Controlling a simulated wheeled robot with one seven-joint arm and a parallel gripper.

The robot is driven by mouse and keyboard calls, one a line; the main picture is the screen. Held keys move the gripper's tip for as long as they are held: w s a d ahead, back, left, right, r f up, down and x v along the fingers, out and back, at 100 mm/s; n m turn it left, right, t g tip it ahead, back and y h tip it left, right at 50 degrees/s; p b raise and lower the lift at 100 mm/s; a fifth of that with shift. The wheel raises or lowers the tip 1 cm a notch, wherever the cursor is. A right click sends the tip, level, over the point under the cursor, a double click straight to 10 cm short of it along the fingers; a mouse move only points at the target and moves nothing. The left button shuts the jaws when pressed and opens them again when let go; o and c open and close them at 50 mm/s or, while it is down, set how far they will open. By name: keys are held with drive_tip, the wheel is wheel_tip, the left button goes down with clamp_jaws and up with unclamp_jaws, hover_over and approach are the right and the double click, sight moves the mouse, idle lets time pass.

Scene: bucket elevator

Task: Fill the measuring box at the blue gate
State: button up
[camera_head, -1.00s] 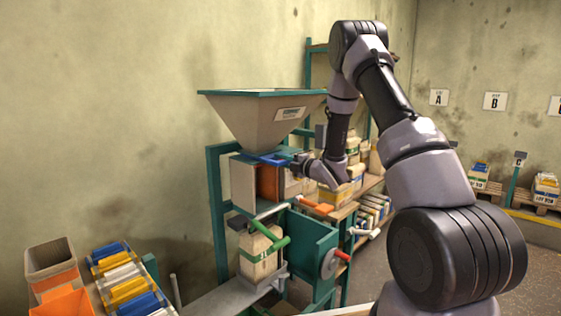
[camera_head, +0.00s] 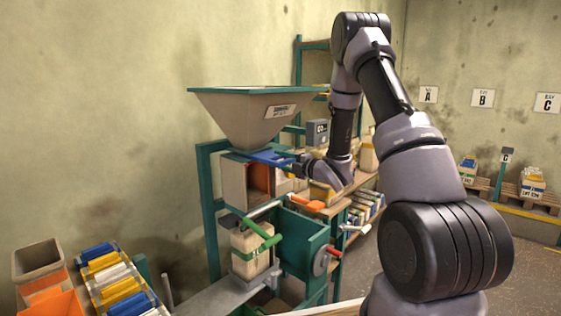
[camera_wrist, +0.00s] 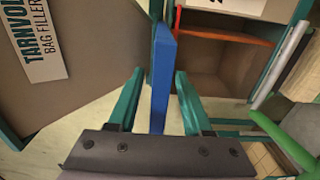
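The blue gate (camera_head: 270,158) is a flat blue plate under the hopper (camera_head: 255,118). In the wrist view the blue gate (camera_wrist: 162,80) stands between my two green fingers. My gripper (camera_wrist: 160,75) is open around it, with a gap on the left and the right fingertip very close to the plate. In the head view my gripper (camera_head: 297,166) is at the gate's right end, small and partly hidden. The measuring box (camera_head: 233,182) is grey, below the gate, with an orange part inside. In the wrist view an orange plate (camera_wrist: 222,36) crosses above an open brown cavity; no fill shows there.
A bag (camera_head: 250,250) stands below the box, beside a green handle (camera_head: 265,236). A small display (camera_head: 317,131) is behind. Trays of coloured packets (camera_head: 120,285) stand at lower left.

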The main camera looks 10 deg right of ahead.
drive_tip(key=v, duration=1)
drive_tip(key=shift+s+d, duration=0.2)
drive_tip(key=shift+s, duration=0.15)
idle(1.2)
